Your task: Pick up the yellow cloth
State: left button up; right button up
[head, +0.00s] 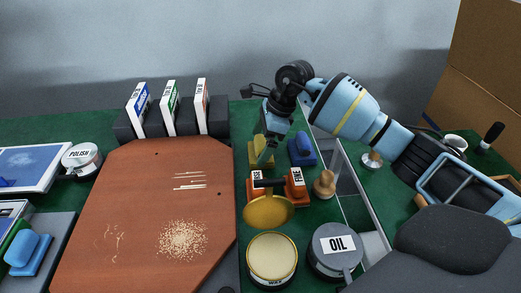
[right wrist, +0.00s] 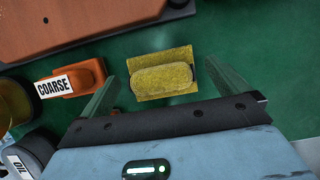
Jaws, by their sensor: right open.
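The yellow cloth (head: 254,146), a flat square with a rounded pad on top, lies on the green mat behind the orange blocks. In the head view my right gripper (head: 268,152) partly hides it. In the right wrist view the cloth (right wrist: 162,58) lies between the two translucent fingers of my right gripper (right wrist: 163,76), with green showing on both sides. The gripper is open, pointing down over the cloth, and holds nothing. I cannot tell the exact height of the fingertips above the mat. My left gripper is in neither view.
A blue cloth-like pad (head: 301,150) lies just right of the cloth. Orange COARSE (right wrist: 72,80) and FINE (head: 296,188) blocks stand in front. The brown board (head: 130,215) is to the left. A wax tin (head: 272,258) and an oil tin (head: 336,248) stand nearer.

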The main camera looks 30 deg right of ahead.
aim_at(258, 141)
jog(key=x, duration=0.2)
jog(key=shift+a+f, duration=0.1)
jog(key=shift+f, duration=0.15)
jog(key=c, duration=1)
jog(key=shift+r, duration=0.15)
notch_tip(258, 141, up, 10)
jog(key=shift+f, duration=0.1)
